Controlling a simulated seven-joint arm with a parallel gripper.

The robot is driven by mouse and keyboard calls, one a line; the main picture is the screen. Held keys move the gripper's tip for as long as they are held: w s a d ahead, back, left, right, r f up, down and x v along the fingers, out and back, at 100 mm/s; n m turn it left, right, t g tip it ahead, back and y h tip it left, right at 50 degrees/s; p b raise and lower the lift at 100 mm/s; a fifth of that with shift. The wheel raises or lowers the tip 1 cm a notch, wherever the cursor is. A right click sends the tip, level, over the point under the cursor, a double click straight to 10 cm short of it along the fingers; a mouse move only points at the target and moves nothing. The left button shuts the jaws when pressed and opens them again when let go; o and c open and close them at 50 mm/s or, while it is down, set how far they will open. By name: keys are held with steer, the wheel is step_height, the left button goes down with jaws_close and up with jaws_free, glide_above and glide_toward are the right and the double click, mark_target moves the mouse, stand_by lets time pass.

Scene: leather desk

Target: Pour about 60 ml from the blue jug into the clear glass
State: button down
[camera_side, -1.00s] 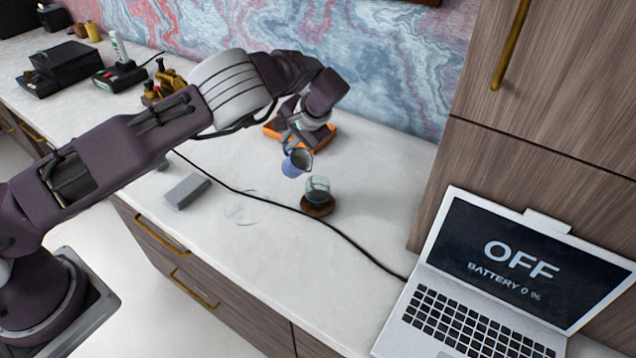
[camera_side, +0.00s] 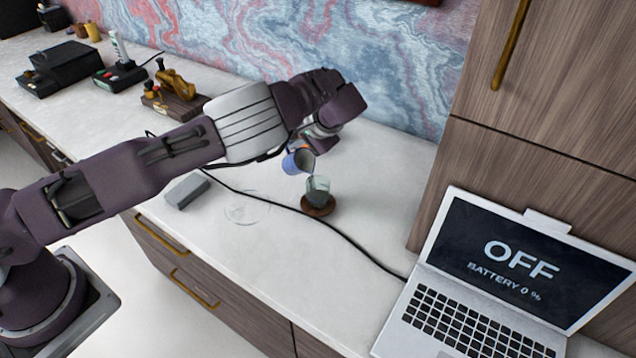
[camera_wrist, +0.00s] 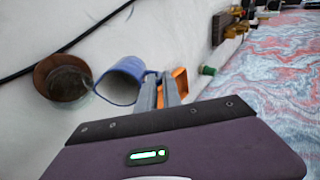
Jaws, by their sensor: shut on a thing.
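The blue jug (camera_side: 297,162) hangs tilted just above and to the left of the clear glass (camera_side: 317,186) in the side view, its mouth turned toward the glass. The glass stands on a round brown coaster (camera_side: 319,210). In the wrist view the jug (camera_wrist: 124,82) lies on its side with its mouth toward the glass (camera_wrist: 68,83). A thin clear streak shows between them; I cannot tell if it is liquid or the glass rim. My gripper (camera_wrist: 160,86) is shut on the jug at its handle side. The level in the glass is not clear.
A black cable (camera_side: 350,243) runs across the counter past the coaster. A grey block (camera_side: 187,191) and a clear round dish (camera_side: 246,208) lie to the left. An open laptop (camera_side: 470,290) stands right.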

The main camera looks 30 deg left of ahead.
steer(key=shift+d, duration=0.1)
steer(key=shift+d, duration=0.25)
steer(key=shift+s+d+r, duration=0.1)
steer(key=shift+d+r, duration=0.05)
steer(key=shift+s+d+r+t+y, duration=0.25)
steer(key=shift+d+r+y, duration=0.3)
steer(key=shift+y, duration=0.45)
steer(key=shift+s+d+r+t+y, duration=0.1)
steer(key=shift+d+r+t+y, duration=0.25)
steer(key=shift+d+y, duration=0.45)
stand_by(0.9)
steer(key=shift+a, duration=0.25)
steer(key=a+f+h, duration=0.1)
steer(key=h, duration=0.1)
steer(key=w+a+f+g+h, duration=0.1)
steer(key=a, duration=0.1)
steer(key=shift+f+h, duration=0.1)
steer(key=shift+h, duration=0.3)
steer(key=shift+f, duration=0.1)
steer(key=shift+w+a+f+g+h, duration=0.2)
steer(key=shift+a+f+h, duration=0.2)
steer(key=shift+a+h, duration=0.3)
steer(key=shift+w+a+f+g+h, duration=0.2)
steer(key=shift+a+f+h, duration=0.2)
steer(key=shift+a+h, duration=0.2)
steer(key=shift+w+a+f+g+h, duration=0.2)
steer(key=shift+a+f+h, duration=0.2)
steer(key=shift+a+h, duration=0.3)
steer(key=shift+a, duration=0.15)
